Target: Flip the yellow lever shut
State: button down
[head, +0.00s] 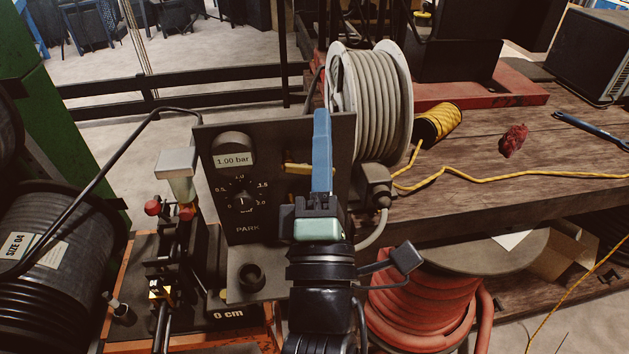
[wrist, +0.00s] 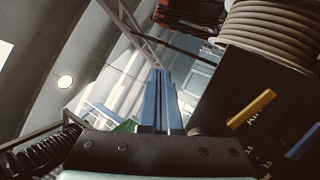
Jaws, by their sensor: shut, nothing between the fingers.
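The yellow lever (head: 297,167) lies roughly level on the upper right of the dark control panel (head: 270,200) in the head view. My gripper's blue fingers cross in front of its right part and hide some of it. In the wrist view the yellow lever (wrist: 252,108) is to the right of the fingers, with a visible gap between them. My gripper (head: 321,114) is shut and empty, its fingers pointing up in the head view. The closed fingertips (wrist: 160,74) also show in the wrist view.
The panel carries a 1.00 bar display (head: 234,159) and a dial (head: 242,201). A grey hose reel (head: 380,95) stands right behind the panel. On the wooden bench (head: 480,150) are a yellow cord spool (head: 440,121), a red rag (head: 513,140) and a blue wrench (head: 590,130).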

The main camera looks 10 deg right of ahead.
jog(key=s+a+f+n+g+y+b, duration=0.1)
jog(key=s+f+n+g+y+b, duration=0.2)
jog(key=f+n, duration=1.5)
jog(key=w+d+r+m+p, duration=0.1)
jog(key=w+r+m+p, duration=0.1)
jog(key=w+p, duration=0.6)
jog(key=shift+w+d+r+m+t+p, duration=0.3)
jog(key=shift+w+m+p, duration=0.15)
jog(key=shift+m, duration=0.35)
jog(key=shift+s, duration=0.1)
jog(key=shift+d+r+n, duration=0.5)
jog(key=shift+r+n, duration=0.2)
jog(key=shift+r, duration=0.05)
jog(key=shift+f, duration=0.1)
